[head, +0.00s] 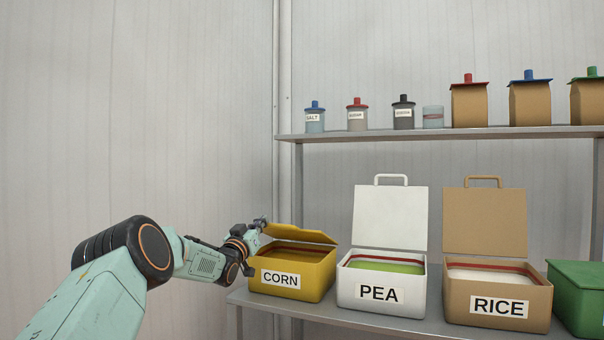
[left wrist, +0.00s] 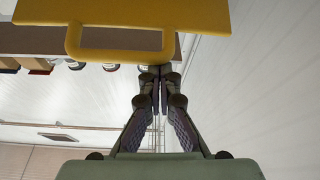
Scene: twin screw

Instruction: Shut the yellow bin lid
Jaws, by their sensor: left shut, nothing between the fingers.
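The yellow bin (head: 292,285), labelled CORN, stands on the lower shelf at the left end. Its yellow lid (head: 300,234) is partly open, tilted low over the bin with a gap beneath it. My left gripper (head: 262,222) is at the lid's left side, close to it; I cannot tell whether they touch. In the left wrist view the lid (left wrist: 130,14) with its handle loop fills the top, and the shut, empty fingers of the left gripper (left wrist: 156,72) point at the handle's edge. My right gripper is in neither view.
The white PEA bin (head: 382,290) and tan RICE bin (head: 497,305) stand to the right with lids upright. A green bin (head: 578,298) is at the right edge. Jars and tan containers line the upper shelf (head: 430,133). Free room lies left of the shelves.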

